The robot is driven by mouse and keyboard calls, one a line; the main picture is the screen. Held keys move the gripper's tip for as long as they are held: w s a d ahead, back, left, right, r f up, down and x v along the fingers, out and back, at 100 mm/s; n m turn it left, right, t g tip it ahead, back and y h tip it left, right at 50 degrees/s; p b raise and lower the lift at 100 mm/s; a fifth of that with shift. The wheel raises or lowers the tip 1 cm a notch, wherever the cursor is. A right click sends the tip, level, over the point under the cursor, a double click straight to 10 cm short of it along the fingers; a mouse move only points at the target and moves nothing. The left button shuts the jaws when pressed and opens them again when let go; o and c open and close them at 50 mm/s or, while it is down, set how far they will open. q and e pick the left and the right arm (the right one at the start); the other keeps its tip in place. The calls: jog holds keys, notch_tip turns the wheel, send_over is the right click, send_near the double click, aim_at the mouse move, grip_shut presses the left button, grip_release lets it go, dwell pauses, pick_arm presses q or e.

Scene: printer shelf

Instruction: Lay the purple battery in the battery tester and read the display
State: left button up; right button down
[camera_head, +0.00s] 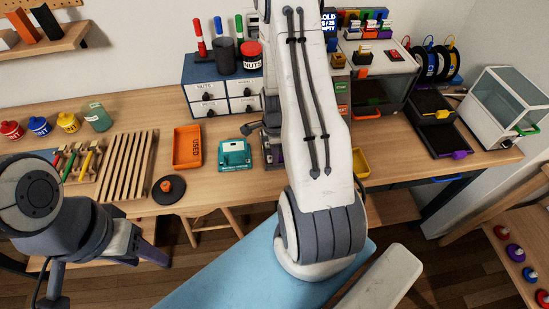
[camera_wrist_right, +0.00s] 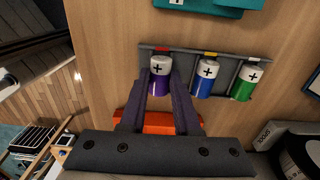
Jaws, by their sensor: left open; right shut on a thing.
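The purple battery (camera_wrist_right: 160,78) stands in the left slot of a grey rack (camera_wrist_right: 221,63) under a red mark, plus end showing. My right gripper (camera_wrist_right: 161,84) is shut on it, one finger on each side. In the head view my right arm hides the battery and most of the rack; only part of the right gripper (camera_head: 262,146) shows. The battery tester (camera_head: 235,154) is a teal box left of that gripper; its edge shows at the top of the wrist view (camera_wrist_right: 222,10). Its display is too small to read. My left gripper (camera_head: 148,250) is open and empty, at the table's front edge.
A blue battery (camera_wrist_right: 203,82) and a green battery (camera_wrist_right: 244,85) stand in the other rack slots. An orange USED tray (camera_head: 187,147) lies left of the tester. A dark round disc (camera_head: 168,189) and a slatted wooden rack (camera_head: 128,166) are further left. A drawer cabinet (camera_head: 222,92) stands behind.

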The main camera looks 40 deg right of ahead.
jog(key=shift+r+p, duration=2.65)
jog(key=shift+r, duration=0.75)
